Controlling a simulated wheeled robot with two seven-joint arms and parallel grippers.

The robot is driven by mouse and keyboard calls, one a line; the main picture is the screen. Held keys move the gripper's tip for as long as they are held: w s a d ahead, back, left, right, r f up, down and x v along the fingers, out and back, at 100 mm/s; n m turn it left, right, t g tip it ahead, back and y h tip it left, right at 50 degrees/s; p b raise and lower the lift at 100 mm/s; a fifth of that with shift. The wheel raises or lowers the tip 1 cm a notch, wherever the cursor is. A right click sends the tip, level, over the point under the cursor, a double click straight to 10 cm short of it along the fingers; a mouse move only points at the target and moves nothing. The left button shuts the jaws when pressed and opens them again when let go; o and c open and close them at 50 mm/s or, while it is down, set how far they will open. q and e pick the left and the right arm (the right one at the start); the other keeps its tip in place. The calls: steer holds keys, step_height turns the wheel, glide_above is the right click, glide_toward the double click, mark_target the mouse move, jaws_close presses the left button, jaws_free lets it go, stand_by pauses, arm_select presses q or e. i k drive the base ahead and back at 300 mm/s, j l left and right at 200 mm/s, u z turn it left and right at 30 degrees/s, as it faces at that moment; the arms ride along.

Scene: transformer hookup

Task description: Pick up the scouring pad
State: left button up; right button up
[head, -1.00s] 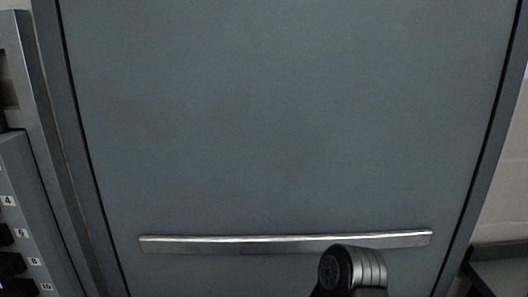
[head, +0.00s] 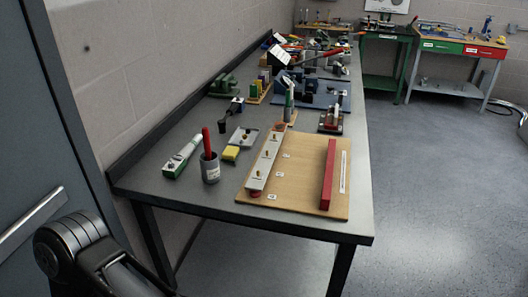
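A small yellow block with a greenish top (head: 231,154), which looks like the scouring pad, lies on the grey workbench (head: 205,193) near its front left part. It sits between a grey cup (head: 210,171) holding a red-handled tool and a shallow grey tray (head: 243,137). Neither of my grippers is in the head view. Only a black link of my own arm shows at the lower left, well short of the bench.
A wooden board (head: 318,202) with a red bar (head: 328,175) lies right of the pad. A green-and-white tool (head: 182,156) lies left of the cup. A grey door (head: 40,130) stands at left. Open floor (head: 440,190) lies right of the bench.

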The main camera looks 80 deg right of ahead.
mark_target(230, 154)
steer(key=z, duration=3.75)
